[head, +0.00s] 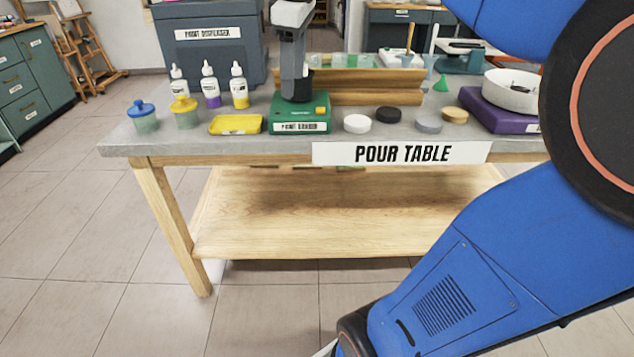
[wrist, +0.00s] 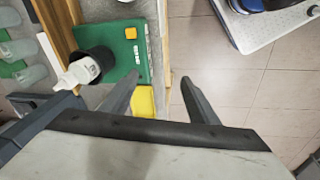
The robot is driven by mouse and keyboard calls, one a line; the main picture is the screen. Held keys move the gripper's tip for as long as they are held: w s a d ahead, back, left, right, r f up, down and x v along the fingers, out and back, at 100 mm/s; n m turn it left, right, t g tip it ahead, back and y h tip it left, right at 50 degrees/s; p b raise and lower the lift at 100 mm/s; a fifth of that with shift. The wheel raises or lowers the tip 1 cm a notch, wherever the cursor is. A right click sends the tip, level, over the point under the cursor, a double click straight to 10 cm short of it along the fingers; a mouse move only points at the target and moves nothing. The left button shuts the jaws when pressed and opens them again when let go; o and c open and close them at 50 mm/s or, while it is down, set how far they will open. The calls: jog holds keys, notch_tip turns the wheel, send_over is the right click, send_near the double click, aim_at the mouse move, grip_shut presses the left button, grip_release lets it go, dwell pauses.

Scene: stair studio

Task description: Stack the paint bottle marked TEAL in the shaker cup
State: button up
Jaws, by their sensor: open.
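The shaker cup (wrist: 99,54) is black and stands on a green machine base (wrist: 122,68). A white paint bottle (wrist: 80,71) sits in the cup with its nozzle showing; its label is too small to read in the wrist view. In the head view my gripper (head: 293,97) hangs in front of the cup and the machine (head: 300,120), hiding most of the cup and the bottle. In the wrist view its two fingers (wrist: 160,80) are spread with nothing between them, to the right of the cup and apart from the bottle.
Several paint bottles (head: 210,86) stand at the table's left, with a yellow tray (head: 236,125) and lidded jars (head: 184,112) before them. A wooden rack (head: 370,86) stands behind the machine.

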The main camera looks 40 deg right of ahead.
jog(key=s+a+f+m+t, duration=0.1)
jog(key=s+a+f+m, duration=0.2)
jog(key=s+f, duration=0.5)
jog(key=s+a+f+m+t, duration=0.1)
jog(key=s+a+f+m, duration=0.2)
jog(key=s+f, duration=0.6)
notch_tip(320, 180, down, 7)
jog(key=m, duration=0.2)
jog(key=shift+r+m+t, duration=0.15)
jog(key=shift+m+t, duration=0.15)
dwell(0.6)
